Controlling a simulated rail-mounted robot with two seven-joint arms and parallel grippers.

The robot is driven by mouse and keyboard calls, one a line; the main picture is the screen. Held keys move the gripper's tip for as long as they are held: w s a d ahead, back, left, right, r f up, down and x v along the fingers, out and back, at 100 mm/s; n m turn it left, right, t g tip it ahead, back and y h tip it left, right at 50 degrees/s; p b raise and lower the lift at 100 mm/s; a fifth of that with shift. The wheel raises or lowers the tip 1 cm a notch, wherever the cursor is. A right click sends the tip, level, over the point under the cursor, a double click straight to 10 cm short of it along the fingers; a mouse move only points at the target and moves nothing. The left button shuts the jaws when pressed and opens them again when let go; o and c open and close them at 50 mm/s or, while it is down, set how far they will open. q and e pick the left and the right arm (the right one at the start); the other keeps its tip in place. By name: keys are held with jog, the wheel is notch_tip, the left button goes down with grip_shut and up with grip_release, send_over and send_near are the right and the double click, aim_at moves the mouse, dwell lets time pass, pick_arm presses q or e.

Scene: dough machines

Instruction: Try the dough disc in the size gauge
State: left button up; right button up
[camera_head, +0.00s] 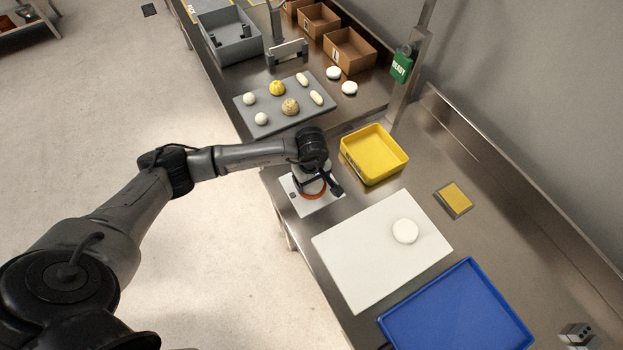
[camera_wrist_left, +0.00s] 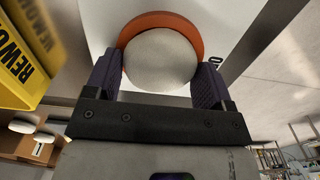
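My left gripper (camera_head: 318,192) points down over a white gauge plate (camera_head: 298,206) with an orange ring (camera_head: 313,193) at the bench's near edge. In the left wrist view a pale round dough disc (camera_wrist_left: 160,60) sits between the two fingers of the gripper (camera_wrist_left: 158,82), which appear to touch its sides. The disc overlaps the orange ring (camera_wrist_left: 160,20) and hides its lower part; whether it rests inside the ring I cannot tell. Another white disc (camera_head: 405,231) lies on the white board (camera_head: 350,255). A grey and black part, seemingly my right gripper (camera_head: 577,335), is cut off at the bottom right.
A yellow bin (camera_head: 374,154) stands just right of the gripper; its side also shows in the left wrist view (camera_wrist_left: 25,65). A grey tray with dough pieces (camera_head: 270,107), cardboard boxes (camera_head: 349,50) and a yellow pad (camera_head: 454,198) are around.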

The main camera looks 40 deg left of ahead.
pick_arm(q)
jog(key=o, duration=0.4)
jog(key=shift+c, duration=0.2)
pick_arm(e)
jog(key=shift+a, duration=0.1)
jog(key=shift+r, duration=0.25)
pick_arm(q)
notch_tip(320, 180, up, 14)
jog(key=shift+f, duration=0.1)
dwell(0.5)
